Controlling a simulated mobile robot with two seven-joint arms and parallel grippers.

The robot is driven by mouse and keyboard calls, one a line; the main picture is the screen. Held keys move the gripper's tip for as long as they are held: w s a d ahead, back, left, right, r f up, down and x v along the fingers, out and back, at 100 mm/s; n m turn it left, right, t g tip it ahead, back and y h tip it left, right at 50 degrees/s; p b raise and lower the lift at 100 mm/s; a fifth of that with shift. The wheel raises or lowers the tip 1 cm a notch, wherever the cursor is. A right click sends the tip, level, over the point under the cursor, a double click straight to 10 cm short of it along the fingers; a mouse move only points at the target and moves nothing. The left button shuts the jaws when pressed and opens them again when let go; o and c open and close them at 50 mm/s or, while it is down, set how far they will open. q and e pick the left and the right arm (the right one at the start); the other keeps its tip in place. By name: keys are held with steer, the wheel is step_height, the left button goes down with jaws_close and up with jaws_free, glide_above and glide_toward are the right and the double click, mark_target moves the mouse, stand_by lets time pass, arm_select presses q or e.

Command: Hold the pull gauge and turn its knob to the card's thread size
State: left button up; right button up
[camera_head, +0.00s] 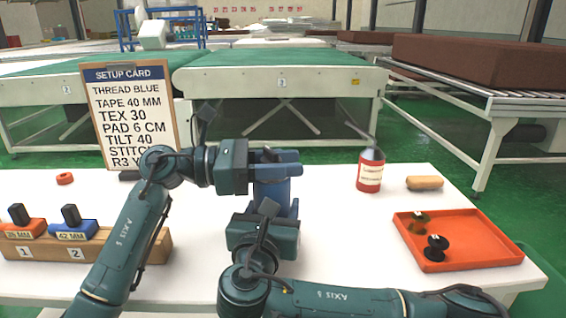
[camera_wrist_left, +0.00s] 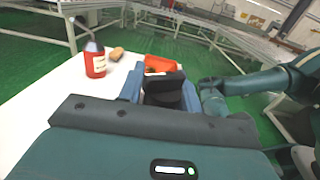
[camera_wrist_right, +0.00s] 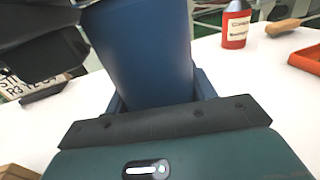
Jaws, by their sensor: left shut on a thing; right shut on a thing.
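The pull gauge (camera_head: 271,190) has a blue body standing upright over the white table; it fills the middle of the right wrist view (camera_wrist_right: 145,55). My right gripper (camera_head: 274,208) is shut on the body, low down. My left gripper (camera_head: 284,164) comes in from the left at the top and is shut on the dark knob (camera_wrist_left: 165,92) between its blue fingers. The knob's scale and setting are hidden. The setup card (camera_head: 129,110) stands behind my left arm and reads TEX 30; its lowest lines are partly covered.
A wooden block (camera_head: 100,256) with red and blue tape pieces is at left. A red ring (camera_head: 65,178) lies behind it. At right are a red bottle (camera_head: 370,172), a tan-handled item (camera_head: 425,183) and an orange tray (camera_head: 480,258) with two spools.

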arm_select(q)
steer(key=shift+t, duration=0.3)
steer(key=n+t, duration=0.1)
steer(key=t, duration=0.1)
steer(key=n+t+y, duration=0.1)
steer(key=n+t, duration=0.1)
steer(key=shift+w+f+n+t, duration=0.15)
steer(key=shift+n+t, duration=0.15)
steer(key=shift+t, duration=0.1)
steer(key=shift+w+n+t+y, duration=0.15)
steer(key=shift+n+t+y, duration=0.9)
steer(key=shift+t, duration=0.45)
steer(key=shift+n+t, duration=0.25)
steer(key=shift+t, duration=0.05)
steer(key=o, duration=0.7)
steer(key=shift+c, duration=0.2)
steer(key=shift+o, duration=1.2)
steer(key=shift+w+a, duration=0.1)
steer(key=shift+a, duration=0.1)
